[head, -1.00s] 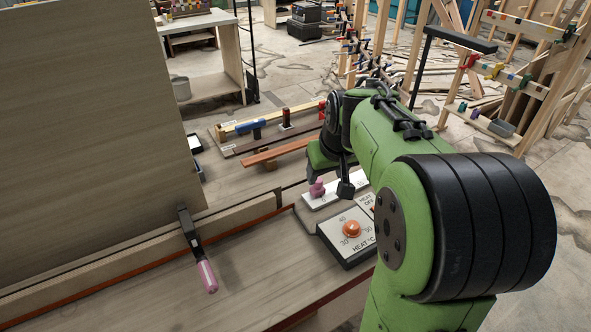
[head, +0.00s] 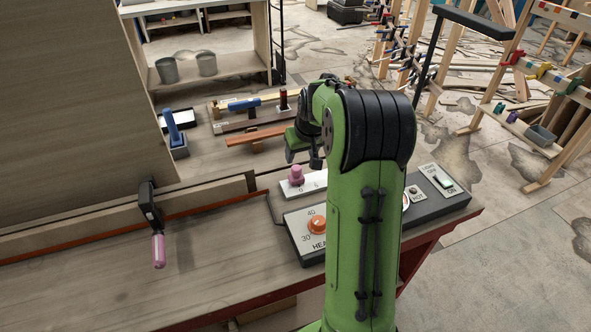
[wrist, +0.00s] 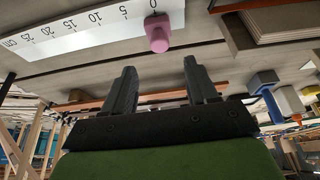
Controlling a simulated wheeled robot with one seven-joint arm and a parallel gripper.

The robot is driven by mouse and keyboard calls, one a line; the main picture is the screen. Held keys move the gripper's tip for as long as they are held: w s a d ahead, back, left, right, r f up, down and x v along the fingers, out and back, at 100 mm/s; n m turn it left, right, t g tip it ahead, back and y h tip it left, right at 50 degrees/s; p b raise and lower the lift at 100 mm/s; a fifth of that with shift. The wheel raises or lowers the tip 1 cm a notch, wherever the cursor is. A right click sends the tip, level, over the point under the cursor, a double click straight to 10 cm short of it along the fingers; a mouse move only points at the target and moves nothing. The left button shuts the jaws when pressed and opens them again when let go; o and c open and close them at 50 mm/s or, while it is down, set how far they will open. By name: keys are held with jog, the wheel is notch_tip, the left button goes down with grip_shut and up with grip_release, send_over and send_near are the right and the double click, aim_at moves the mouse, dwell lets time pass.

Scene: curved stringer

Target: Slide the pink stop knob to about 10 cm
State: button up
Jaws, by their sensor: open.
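The pink stop knob (head: 296,174) stands at the 0 end of a white scale strip (head: 290,192) on the bench. In the wrist view the knob (wrist: 157,35) sits just beside the 0 mark, and the scale (wrist: 75,32) runs left through 5, 10, 15, 20 and 25 cm. My gripper (wrist: 160,80) is open and empty, with its two black fingers apart and the knob beyond their tips, untouched. In the head view my gripper (head: 312,160) is just right of the knob, partly hidden by my green arm, which also covers most of the scale.
A heat panel (head: 305,240) with an orange dial (head: 317,225) lies in front of the scale. A light switch (head: 441,181) is at the right. A pink-handled clamp (head: 158,250) hangs at the left fence. A tall board (head: 70,100) stands behind it.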

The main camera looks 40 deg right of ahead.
aim_at(297, 168)
jog(key=b+x, duration=0.1)
jog(key=x, duration=0.9)
jog(key=shift+r, duration=0.1)
jog(key=shift+c, duration=0.2)
grip_shut()
